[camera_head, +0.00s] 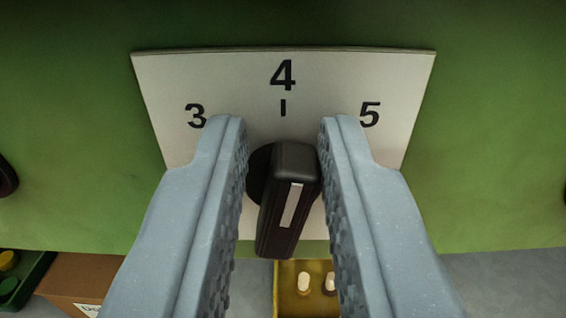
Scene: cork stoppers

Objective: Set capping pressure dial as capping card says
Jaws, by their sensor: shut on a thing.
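The pressure dial's black knob (293,180) stands out from a pale plate (235,75) marked 3, 4 and 5, with 4 at top centre and a short tick below it. The knob is a bar with a white stripe, and its upper end leans slightly right of upright. It looks roughly turned towards 4, but I cannot tell its exact setting from this angle. My gripper (284,140) is shut on the knob, with one blue-grey finger on each side. The fingers hide parts of the plate near 3 and 5. No capping card is in view.
The plate is on a green panel (80,130). A dark round part (6,178) shows at the left edge. Below are a yellow tray (290,306) with pale stoppers, a brown box (75,285), and a green tray (35,278) with yellow and green pieces.

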